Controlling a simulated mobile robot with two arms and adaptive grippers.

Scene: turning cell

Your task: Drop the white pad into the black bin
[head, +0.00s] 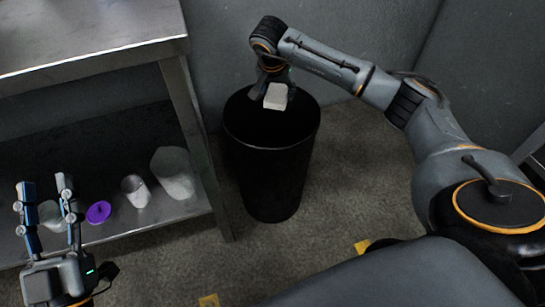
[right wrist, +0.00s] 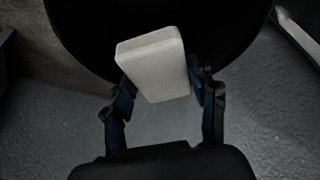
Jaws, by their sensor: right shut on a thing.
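The white pad (head: 276,97) is a small pale block held over the open mouth of the black bin (head: 270,175). My right gripper (head: 272,88) is shut on the pad from above. In the right wrist view the pad (right wrist: 156,65) sits between the two fingers (right wrist: 160,88), with the dark bin (right wrist: 80,30) behind it. The bin stands upright on the floor, and its inside is too dark to see into. My left gripper (head: 45,195) is at the lower left in the head view, fingers apart and apparently empty, in front of the lower shelf.
A metal table (head: 95,45) with a lower shelf (head: 150,215) stands left of the bin. On the shelf are a purple disc (head: 98,212), a small pale cup (head: 136,190) and a larger pale container (head: 172,172). Grey walls stand behind the bin.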

